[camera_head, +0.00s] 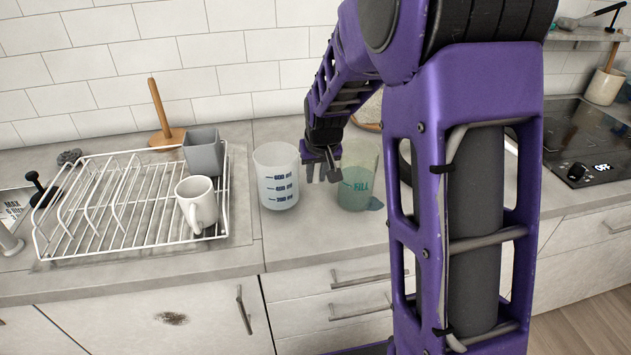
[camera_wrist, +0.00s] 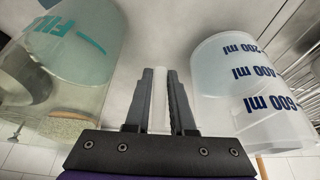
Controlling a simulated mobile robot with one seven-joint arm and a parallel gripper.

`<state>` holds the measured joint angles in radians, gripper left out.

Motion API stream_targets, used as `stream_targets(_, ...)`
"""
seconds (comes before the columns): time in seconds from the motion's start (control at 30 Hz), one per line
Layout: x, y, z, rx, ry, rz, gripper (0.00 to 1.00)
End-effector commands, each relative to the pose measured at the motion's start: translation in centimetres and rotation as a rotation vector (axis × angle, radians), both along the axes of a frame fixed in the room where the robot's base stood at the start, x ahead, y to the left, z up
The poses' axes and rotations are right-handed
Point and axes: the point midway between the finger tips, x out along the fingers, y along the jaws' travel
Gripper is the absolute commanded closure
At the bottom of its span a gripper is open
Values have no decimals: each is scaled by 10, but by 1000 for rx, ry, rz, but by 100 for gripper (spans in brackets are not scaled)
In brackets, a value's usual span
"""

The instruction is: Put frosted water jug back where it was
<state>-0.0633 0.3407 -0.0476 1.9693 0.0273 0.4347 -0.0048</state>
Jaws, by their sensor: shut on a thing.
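The frosted water jug (camera_head: 279,186), a whitish translucent vessel with blue ml marks, stands upright at the middle of the counter, right of the wire rack. It also shows at the right of the wrist view (camera_wrist: 245,85). My gripper (camera_head: 322,172) is just right of the jug. In the wrist view its fingers (camera_wrist: 160,85) are shut on a pale strip, which looks like the jug's handle; the join to the jug is not clear. Whether the jug's base touches the counter I cannot tell.
A clear greenish jug marked FILL (camera_head: 356,190) stands close on the gripper's right. The white wire rack (camera_head: 110,243) holds a white mug (camera_head: 196,205) and a grey cup (camera_head: 203,155). A wooden holder (camera_head: 160,115) is behind it. A black hob (camera_head: 590,140) is far right.

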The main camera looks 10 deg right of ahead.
Motion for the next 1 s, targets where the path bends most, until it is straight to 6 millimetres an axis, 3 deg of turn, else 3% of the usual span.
stream_targets(0.13,0,0,-18,0,0,-1,100)
stream_targets(0.5,1,0,-23,0,-2,-1,100)
stream_targets(0.53,0,0,-22,0,0,-1,74)
stream_targets(0.67,0,0,-22,0,1,-1,51)
stream_targets(1.0,0,0,-20,0,0,-1,48)
